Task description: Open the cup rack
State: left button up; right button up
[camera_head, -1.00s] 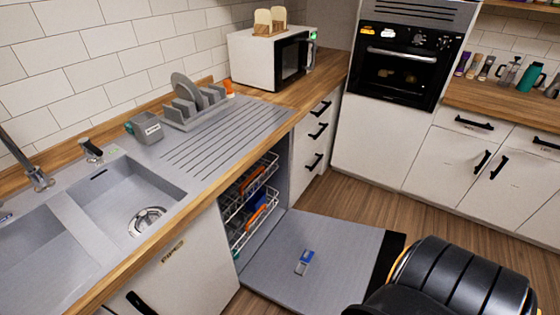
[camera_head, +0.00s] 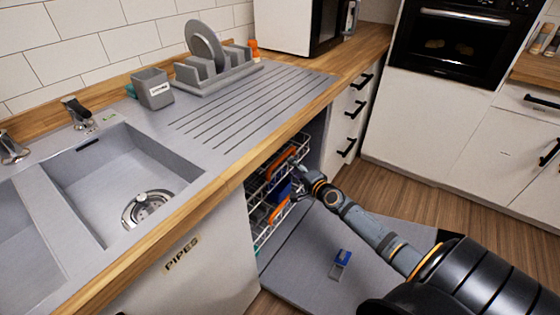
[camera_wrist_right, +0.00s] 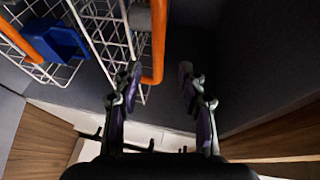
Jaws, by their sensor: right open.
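The upper wire rack (camera_head: 262,182), which I take for the cup rack, sits inside the open dishwasher and has an orange handle (camera_head: 281,162). My right gripper (camera_head: 297,165) is at the dishwasher opening, close to this handle. In the right wrist view the fingers of my right gripper (camera_wrist_right: 158,82) are apart. An orange handle (camera_wrist_right: 159,40) reaches down between them, nearer the left finger; I cannot tell whether it touches. A lower rack with another orange handle (camera_head: 278,212) is below. My left gripper is not in view.
The dishwasher door (camera_head: 310,262) lies folded down, with a small blue and grey item (camera_head: 342,258) on it. A blue object (camera_head: 280,192) shows among the racks. The wooden counter edge (camera_head: 225,175) runs above the opening. Drawers (camera_head: 348,130) stand to the right.

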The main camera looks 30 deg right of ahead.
aim_at(282, 159)
jog(key=w, duration=0.2)
jog(key=w+f+b, duration=0.1)
jog(key=w, duration=0.3)
jog(key=shift+w+f+b, duration=0.1)
jog(key=shift+f+b, duration=0.2)
jog(key=shift+b, duration=0.05)
jog(key=shift+w+f+b, duration=0.15)
jog(key=shift+w+b, duration=0.2)
jog(key=shift+w, duration=1.05)
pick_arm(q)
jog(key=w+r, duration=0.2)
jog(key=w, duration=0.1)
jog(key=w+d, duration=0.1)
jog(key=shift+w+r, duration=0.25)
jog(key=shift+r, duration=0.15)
pick_arm(e)
grip_shut()
